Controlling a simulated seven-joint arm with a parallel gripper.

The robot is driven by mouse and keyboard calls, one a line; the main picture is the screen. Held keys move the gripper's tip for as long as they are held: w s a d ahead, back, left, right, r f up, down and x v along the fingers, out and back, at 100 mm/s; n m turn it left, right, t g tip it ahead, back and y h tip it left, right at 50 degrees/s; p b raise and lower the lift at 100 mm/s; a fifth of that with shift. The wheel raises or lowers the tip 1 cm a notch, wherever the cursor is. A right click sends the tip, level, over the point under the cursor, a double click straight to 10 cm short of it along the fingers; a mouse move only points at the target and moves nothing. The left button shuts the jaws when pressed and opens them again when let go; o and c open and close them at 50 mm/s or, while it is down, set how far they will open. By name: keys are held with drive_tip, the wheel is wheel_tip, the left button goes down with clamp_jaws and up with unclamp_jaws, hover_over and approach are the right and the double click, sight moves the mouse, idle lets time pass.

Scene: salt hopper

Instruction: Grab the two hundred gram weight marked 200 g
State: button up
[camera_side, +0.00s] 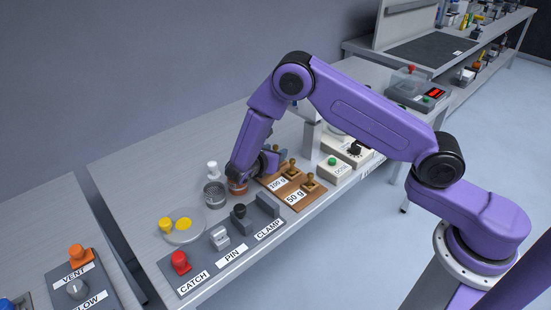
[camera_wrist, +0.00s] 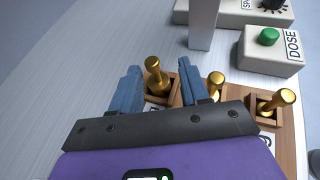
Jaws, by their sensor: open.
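Three brass weights with knobs sit in a wooden rack (camera_wrist: 290,143). The leftmost weight (camera_wrist: 155,77) in the wrist view shows between my gripper's (camera_wrist: 161,70) two blue fingers, which are spread apart with a gap around it. The middle weight (camera_wrist: 215,84) is just right of the right finger, and the third (camera_wrist: 274,102) is farther right. In the side view, the rack's labels read 100 g (camera_side: 278,184) and 50 g (camera_side: 295,197). No 200 g marking is readable; my gripper (camera_side: 274,156) covers that end of the rack and the leftmost weight.
A grey post (camera_wrist: 203,25) and a DOSE box with a green button (camera_wrist: 269,37) stand behind the rack. In the side view, jars, a dish (camera_side: 184,226) and the CATCH, PIN and CLAMP panel (camera_side: 212,262) lie to the left and front.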

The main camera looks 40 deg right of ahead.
drive_tip(key=x, duration=0.5)
drive_tip(key=shift+w+a+f, duration=0.2)
drive_tip(key=shift+w, duration=0.15)
clamp_jaws()
drive_tip(key=shift+r, duration=0.1)
